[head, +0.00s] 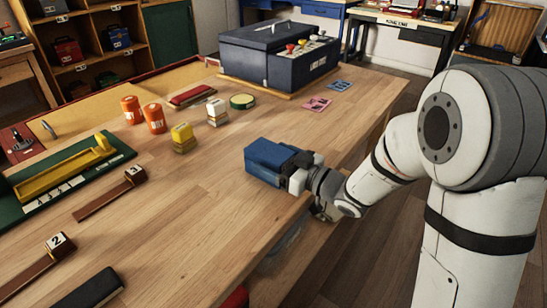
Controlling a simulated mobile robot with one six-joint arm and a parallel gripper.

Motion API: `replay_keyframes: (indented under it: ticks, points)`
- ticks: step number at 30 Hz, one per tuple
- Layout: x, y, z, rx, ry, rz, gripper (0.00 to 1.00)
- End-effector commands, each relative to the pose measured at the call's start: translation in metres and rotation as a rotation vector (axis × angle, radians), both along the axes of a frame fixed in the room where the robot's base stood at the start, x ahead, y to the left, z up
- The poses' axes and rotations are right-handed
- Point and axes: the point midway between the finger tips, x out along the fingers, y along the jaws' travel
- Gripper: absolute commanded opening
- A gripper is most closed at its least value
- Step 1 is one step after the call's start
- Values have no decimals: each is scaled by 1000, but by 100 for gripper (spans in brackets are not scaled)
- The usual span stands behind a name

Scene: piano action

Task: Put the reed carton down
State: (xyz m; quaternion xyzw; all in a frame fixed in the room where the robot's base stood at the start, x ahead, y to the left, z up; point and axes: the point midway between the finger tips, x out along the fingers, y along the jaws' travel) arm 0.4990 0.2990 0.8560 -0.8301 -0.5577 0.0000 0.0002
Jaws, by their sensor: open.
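A blue box (268,158), which looks like the reed carton though I can read no label on it, rests on the wooden workbench (215,245) near its right edge. My gripper (297,174) is at the right end of the box, low over the bench edge. The jaws are open. The fingertips are small and partly hidden, so I cannot tell whether they touch the box or stand just around its end.
Yellow (183,138) and white (217,112) blocks and orange tubs (155,117) stand left of the box. A large dark blue case (277,62) stands behind. A green tray (68,172) lies at left. Bench around the box is clear.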

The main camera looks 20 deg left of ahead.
Motion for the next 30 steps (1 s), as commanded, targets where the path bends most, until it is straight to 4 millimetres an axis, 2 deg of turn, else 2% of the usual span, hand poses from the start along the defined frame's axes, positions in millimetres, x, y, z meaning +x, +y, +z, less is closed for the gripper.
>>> replay_keyframes:
  ticks: [5,15,21,30]
  points:
    - [-1,-6,3,-1,0,-3,84]
    - [-27,-72,3,-1,1,-7,84]
    - [-39,-101,3,-1,0,-5,84]
    - [-45,-113,2,0,0,-2,84]
